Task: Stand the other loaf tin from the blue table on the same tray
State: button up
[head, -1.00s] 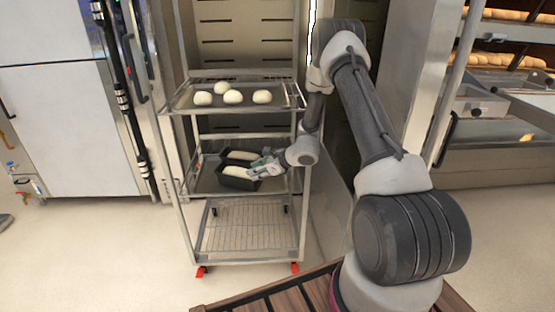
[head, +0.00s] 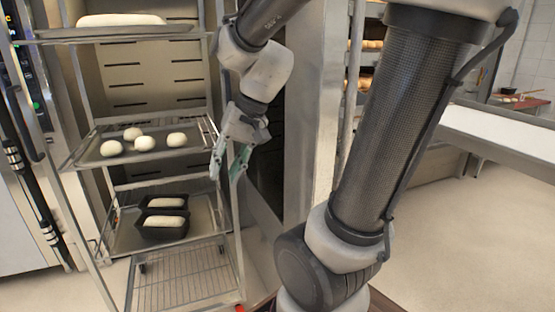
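Two black loaf tins with pale dough stand upright on the rack's lower tray (head: 205,218). The back tin (head: 165,210) is close behind the front tin (head: 164,235); I cannot tell whether they touch. My gripper (head: 229,170) is outside the rack's right side, above and to the right of the tins. Its two greenish fingers point down and are apart, with nothing between them. The blue table is not in view.
A middle tray (head: 90,155) holds several dough balls, and a long loaf (head: 120,19) lies on the top tray. A wire shelf (head: 180,280) is below the tins. A rack post (head: 228,140) stands beside my gripper. Clear floor (head: 450,235) shows at right.

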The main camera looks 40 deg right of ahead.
jog(key=s+d+r+n+t+h, duration=0.1)
jog(key=s+d+r+n+h, duration=0.2)
jog(key=s+d, duration=0.4)
jog(key=shift+s+n+h, duration=0.5)
jog(key=shift+s+n, duration=0.1)
jog(key=shift+s, duration=0.55)
jog(key=shift+d, duration=0.1)
